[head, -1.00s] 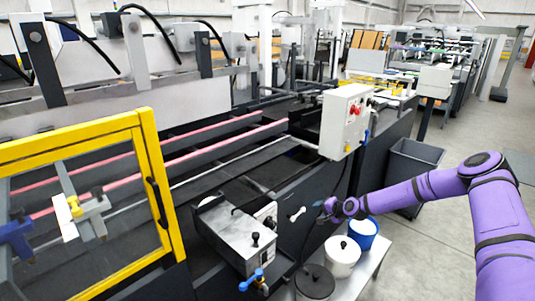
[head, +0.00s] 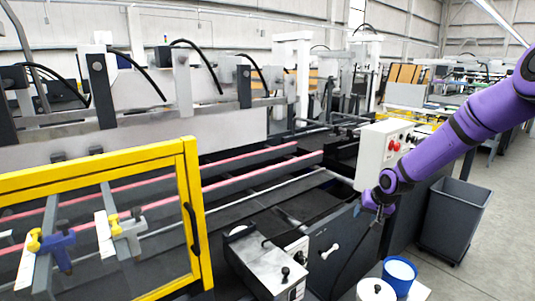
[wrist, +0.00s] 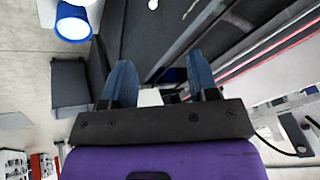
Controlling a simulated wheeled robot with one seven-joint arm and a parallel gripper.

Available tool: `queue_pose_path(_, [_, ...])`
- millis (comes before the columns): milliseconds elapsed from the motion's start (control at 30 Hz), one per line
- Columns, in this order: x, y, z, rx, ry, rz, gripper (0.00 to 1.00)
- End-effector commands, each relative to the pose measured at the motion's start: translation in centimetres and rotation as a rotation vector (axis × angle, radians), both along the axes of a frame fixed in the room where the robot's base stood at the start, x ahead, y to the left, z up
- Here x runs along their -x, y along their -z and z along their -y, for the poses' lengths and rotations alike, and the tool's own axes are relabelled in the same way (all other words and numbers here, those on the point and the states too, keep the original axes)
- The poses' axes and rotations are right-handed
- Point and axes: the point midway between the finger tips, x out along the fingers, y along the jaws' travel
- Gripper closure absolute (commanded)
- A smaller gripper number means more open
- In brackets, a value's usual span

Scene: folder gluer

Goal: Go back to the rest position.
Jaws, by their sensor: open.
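My purple arm reaches in from the right in the head view. My gripper (head: 376,212) is in front of the machine's dark side panel, just below the white control box (head: 384,150) with red buttons. In the wrist view my gripper (wrist: 160,85) shows two blue fingers spread apart with nothing between them. The control box is partly covered by my arm in the head view.
A dark grey bin (head: 455,215) stands on the floor to the right. A yellow-framed guard (head: 190,200) is at left. Open floor lies at far right.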

Motion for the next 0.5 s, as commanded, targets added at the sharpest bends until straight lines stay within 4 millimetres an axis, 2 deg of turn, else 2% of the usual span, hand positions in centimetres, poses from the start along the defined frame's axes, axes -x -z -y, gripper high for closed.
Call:
queue_pose_path(33, [0.8,-1.8,-0.1,0.037,-0.013,0.001,0.46])
queue_pose_path(267, [4.8,-8.2,-0.2,0.168,-0.05,-0.012,0.46])
queue_pose_path(500, [9.9,-14.6,-0.5,0.277,-0.068,-0.019,0.46])
